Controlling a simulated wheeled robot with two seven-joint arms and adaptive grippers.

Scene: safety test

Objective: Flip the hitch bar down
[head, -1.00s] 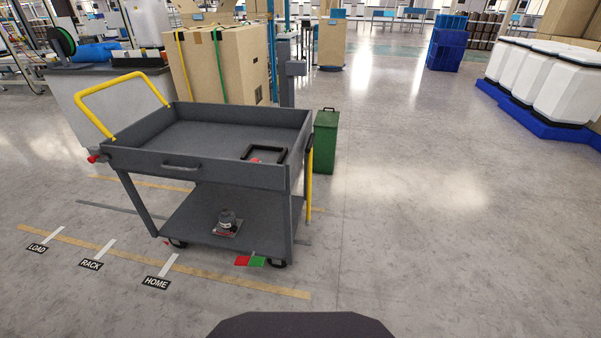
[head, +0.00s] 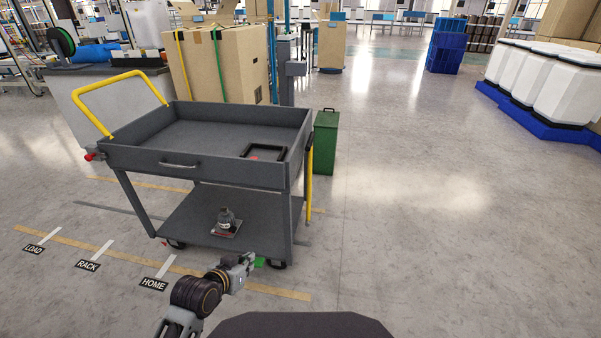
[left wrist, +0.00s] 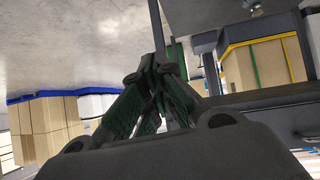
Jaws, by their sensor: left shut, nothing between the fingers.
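A grey two-shelf cart (head: 150,158) stands left of centre. A yellow bar (head: 309,185), which looks like the hitch bar, stands upright against its right end, with a dark piece at its top. My left gripper (head: 250,260) is low in front of the cart's near right corner, left of and nearer than the yellow bar, and apart from it. In the left wrist view its fingers (left wrist: 155,75) are shut with nothing between them. The bar cannot be made out clearly in that view. My right gripper is not in view.
A yellow push handle (head: 110,90) rises at the cart's left end. A black frame (head: 264,152) lies in the top tray, and a small device (head: 226,220) sits on the lower shelf. A green bin (head: 326,142) stands behind the bar. The floor to the right is clear.

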